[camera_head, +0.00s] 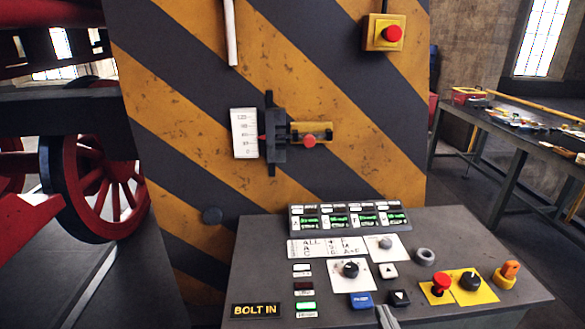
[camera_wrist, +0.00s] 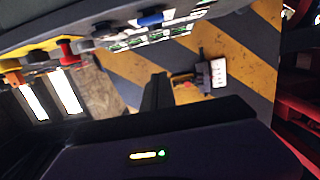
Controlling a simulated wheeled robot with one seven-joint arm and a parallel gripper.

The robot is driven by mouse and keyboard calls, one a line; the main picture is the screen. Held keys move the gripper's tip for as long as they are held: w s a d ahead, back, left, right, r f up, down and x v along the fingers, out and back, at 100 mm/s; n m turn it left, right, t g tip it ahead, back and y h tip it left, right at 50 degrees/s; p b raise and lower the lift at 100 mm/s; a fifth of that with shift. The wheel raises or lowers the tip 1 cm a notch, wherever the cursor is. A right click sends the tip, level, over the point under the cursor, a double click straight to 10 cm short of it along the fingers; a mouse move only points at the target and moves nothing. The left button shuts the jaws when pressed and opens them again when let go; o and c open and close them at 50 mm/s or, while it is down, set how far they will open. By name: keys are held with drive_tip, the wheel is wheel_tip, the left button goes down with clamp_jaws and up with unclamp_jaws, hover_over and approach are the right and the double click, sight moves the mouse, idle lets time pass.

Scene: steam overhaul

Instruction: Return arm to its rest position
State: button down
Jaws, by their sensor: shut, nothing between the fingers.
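My gripper (camera_wrist: 158,88) shows in the wrist view as dark fingers close together, with nothing between them. It points toward the yellow-and-black striped panel (camera_wrist: 225,50), apart from it as far as I can tell. The wrist view is turned over, so the control desk (camera_wrist: 50,50) hangs along its top left. I cannot make out my gripper for sure in the head view. There the desk (camera_head: 250,265) stands in front of the striped panel (camera_head: 350,140).
The panel carries a gauge with a slider (camera_head: 270,140) and a red button on a yellow box (camera_head: 383,33). The desk holds several knobs, a red button (camera_head: 440,284) and a "BOLT IN" sign (camera_head: 255,311). A red wheel (camera_head: 100,180) is left, a workbench (camera_head: 510,145) right.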

drive_tip(key=s+g, duration=0.1)
drive_tip(key=s, duration=3.3)
drive_tip(key=shift+f+g, duration=0.3)
drive_tip(key=shift+a, duration=0.1)
